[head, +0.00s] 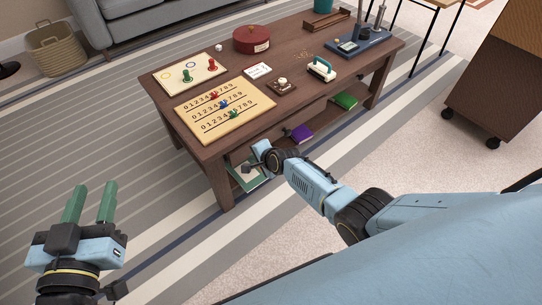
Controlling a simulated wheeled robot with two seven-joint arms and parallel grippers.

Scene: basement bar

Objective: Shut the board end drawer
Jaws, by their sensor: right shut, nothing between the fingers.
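The low dark wood table (295,88) stands ahead, with a number board (226,108) on its near left end. The table's long front side below that board is partly covered by my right gripper (259,157). I cannot make out the board end drawer's edges or how far it stands out. My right gripper is shut and empty, close against the front side at the board end; its fingertips are mostly hidden. My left gripper (91,203), with green fingers, is open and empty over the striped rug, left of the table and well apart from it.
A wheeled cabinet (500,75) stands right. Rug (75,145) left is clear.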

